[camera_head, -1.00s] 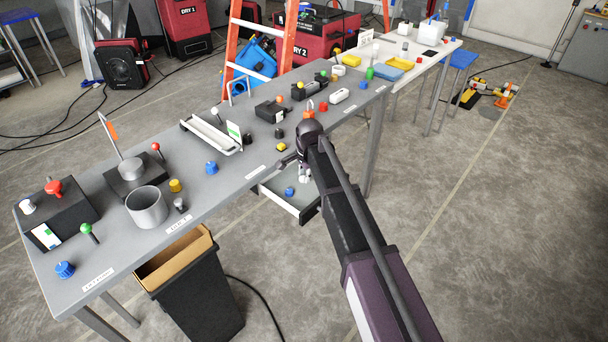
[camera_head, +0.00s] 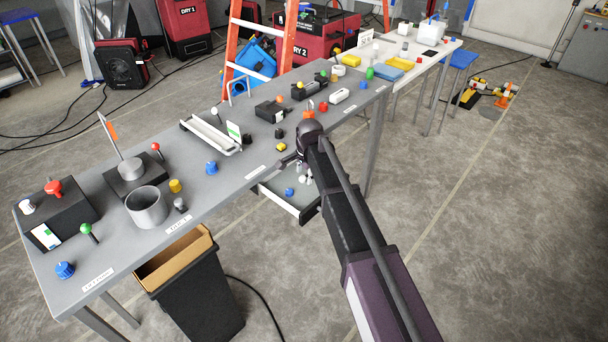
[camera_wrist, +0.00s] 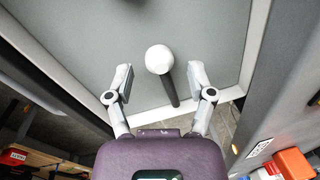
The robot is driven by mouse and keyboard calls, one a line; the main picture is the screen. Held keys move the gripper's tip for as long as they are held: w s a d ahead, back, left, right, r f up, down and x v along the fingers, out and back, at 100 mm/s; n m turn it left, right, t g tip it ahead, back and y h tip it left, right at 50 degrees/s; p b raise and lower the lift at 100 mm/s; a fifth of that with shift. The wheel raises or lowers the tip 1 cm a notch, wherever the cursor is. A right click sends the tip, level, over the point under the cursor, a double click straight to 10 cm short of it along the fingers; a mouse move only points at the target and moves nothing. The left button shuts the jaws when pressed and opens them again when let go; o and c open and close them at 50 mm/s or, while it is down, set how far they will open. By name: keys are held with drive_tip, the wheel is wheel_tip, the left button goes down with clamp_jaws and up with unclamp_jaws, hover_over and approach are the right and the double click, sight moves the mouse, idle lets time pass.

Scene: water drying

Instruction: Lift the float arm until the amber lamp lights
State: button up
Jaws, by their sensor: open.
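My gripper (camera_wrist: 161,80) is open, over the pulled-out drawer. In the wrist view a white ball (camera_wrist: 159,59) on a dark stem (camera_wrist: 170,88) lies between and just beyond the fingertips, not gripped. In the head view my arm partly hides the gripper.
The drawer's front wall (camera_head: 279,202) juts from the bench's near side, with a blue knob (camera_head: 289,192) inside. A grey cup (camera_head: 147,207), a white tray (camera_head: 210,136) and several coloured knobs crowd the bench. A black bin (camera_head: 198,295) stands below.

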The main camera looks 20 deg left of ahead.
drive_tip(key=shift+r, duration=0.2)
wheel_tip(320, 180, up, 13)
drive_tip(key=s+d+p, duration=0.1)
drive_tip(key=p, duration=1.2)
drive_tip(key=shift+d+r+p, duration=0.15)
drive_tip(key=shift+d+p, duration=0.05)
drive_tip(key=shift+p, duration=0.15)
drive_tip(key=shift+s+a+f+m+t+b, duration=0.15)
drive_tip(key=shift+s+f+m+b, duration=0.1)
drive_tip(key=shift+m, duration=0.4)
drive_tip(key=shift+s+d+f+m+t+b, duration=0.1)
drive_tip(key=shift+s+m+t+b, duration=0.15)
drive_tip(key=shift+m, duration=0.45)
drive_tip(key=shift+s+a+f+m+t+b, duration=0.1)
drive_tip(key=shift+s+f+m+b, duration=0.15)
drive_tip(key=shift+m, duration=0.4)
drive_tip(key=shift+f, duration=0.1)
drive_tip(key=f+b, duration=0.4)
drive_tip(key=w+a+f+b, duration=0.1)
drive_tip(key=f+b, duration=0.3)
drive_tip(key=b, duration=0.1)
drive_tip(key=w+f+b, duration=0.1)
drive_tip(key=f+b, duration=0.3)
drive_tip(key=f, duration=0.1)
drive_tip(key=shift+a+f, duration=0.1)
drive_tip(key=shift+a, duration=0.05)
